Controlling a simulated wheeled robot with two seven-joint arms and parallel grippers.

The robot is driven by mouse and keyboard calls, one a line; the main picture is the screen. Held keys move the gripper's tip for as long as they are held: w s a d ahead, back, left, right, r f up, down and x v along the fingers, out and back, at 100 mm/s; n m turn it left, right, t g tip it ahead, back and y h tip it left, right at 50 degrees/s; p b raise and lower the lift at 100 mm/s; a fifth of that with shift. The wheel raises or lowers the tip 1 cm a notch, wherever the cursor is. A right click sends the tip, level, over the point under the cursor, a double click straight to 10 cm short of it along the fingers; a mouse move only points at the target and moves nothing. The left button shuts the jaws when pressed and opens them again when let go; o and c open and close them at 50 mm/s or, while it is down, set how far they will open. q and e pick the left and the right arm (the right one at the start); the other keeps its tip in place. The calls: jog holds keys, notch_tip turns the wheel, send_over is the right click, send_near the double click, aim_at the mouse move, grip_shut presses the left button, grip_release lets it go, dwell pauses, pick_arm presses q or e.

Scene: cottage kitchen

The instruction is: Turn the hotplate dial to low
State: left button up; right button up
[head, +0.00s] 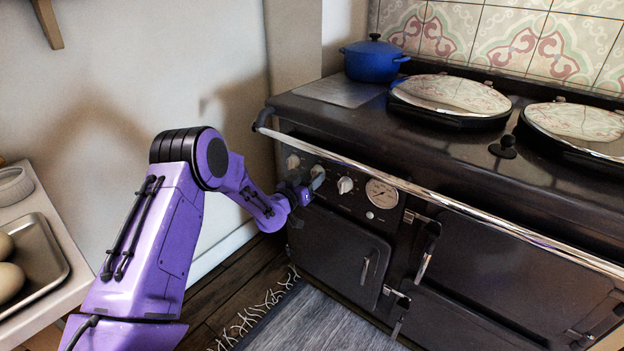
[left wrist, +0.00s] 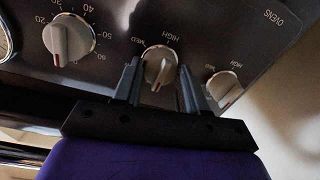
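Three cream dials sit on the range's dark front panel. The middle dial (head: 317,172) is at my left gripper (head: 308,187); in the left wrist view this dial (left wrist: 160,65) is marked MED and HIGH, with its red-tipped pointer toward the picture's bottom. My left gripper (left wrist: 158,72) is open, its fingers on either side of the dial; gaps seem to show, and contact cannot be told. A similar MED/HIGH dial (left wrist: 225,87) lies to the right there, and a numbered dial (left wrist: 70,40) to the left. No readable label names the hotplate dial. My right gripper is not in view.
A chrome rail (head: 440,200) runs along the range's front edge above the dials. A round gauge (head: 381,193) sits right of them. Two hotplate lids (head: 450,93) are down, and a blue pot (head: 374,60) stands behind. A side counter with a tray (head: 60,262) is at left.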

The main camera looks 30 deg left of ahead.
pick_arm(q)
jog(key=shift+f, duration=0.1)
jog(key=shift+m, duration=0.3)
jog(key=m+b, duration=0.2)
jog(key=m, duration=0.2)
jog(key=shift+f+m, duration=0.15)
jog(key=shift+m, duration=0.25)
jog(key=m+b, duration=0.2)
jog(key=m, duration=0.2)
jog(key=shift+m+t+h+b, duration=0.3)
jog(key=shift+m+b, duration=0.55)
jog(key=shift+m, duration=0.45)
jog(key=shift+a, duration=0.1)
jog(key=o, duration=1.1)
jog(key=shift+c, duration=0.2)
